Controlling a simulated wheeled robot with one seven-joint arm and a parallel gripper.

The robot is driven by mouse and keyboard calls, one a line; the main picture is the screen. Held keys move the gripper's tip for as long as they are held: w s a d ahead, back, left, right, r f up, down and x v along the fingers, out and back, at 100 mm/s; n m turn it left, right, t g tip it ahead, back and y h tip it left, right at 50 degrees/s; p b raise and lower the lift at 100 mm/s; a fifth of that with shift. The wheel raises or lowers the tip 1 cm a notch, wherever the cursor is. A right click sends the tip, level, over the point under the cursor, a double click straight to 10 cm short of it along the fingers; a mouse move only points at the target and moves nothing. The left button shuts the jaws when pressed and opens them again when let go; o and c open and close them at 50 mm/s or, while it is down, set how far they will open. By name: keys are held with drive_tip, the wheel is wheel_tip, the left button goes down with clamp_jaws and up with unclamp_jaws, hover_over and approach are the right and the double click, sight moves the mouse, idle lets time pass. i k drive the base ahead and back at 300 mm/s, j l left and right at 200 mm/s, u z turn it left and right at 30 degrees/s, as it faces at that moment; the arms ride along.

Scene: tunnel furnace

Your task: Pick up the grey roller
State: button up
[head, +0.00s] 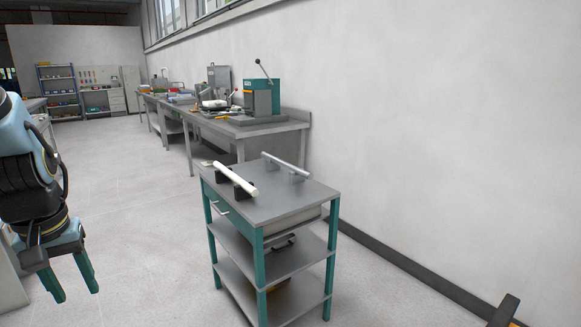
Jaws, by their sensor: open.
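The grey roller (286,165) is a thin rod on small stands on top of a grey and teal cart (273,208). It lies on the far right part of the cart's top. A thicker white roller (236,180) rests on black holders on the left part of the same top, apart from the grey one. My gripper (75,291) hangs at the lower left with its two teal fingers pointing down and spread. It is open and empty, well to the left of the cart.
A long workbench (275,128) with a teal press (262,97) and other tools runs along the right wall behind the cart. Shelves (58,92) stand at the far back left. The floor between my gripper and the cart is clear.

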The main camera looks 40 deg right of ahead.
sight(305, 174)
drive_tip(key=i+z, duration=0.15)
drive_tip(key=z, duration=0.25)
drive_tip(key=i+z, duration=0.15)
drive_tip(key=z, duration=0.2)
drive_tip(key=i+j+z, duration=0.35)
drive_tip(key=i, duration=0.2)
drive_tip(key=i+j+z, duration=0.3)
drive_tip(key=i, duration=0.25)
drive_tip(key=i+j, duration=0.8)
drive_tip(key=i+j+z, duration=0.1)
drive_tip(key=i+j, duration=0.7)
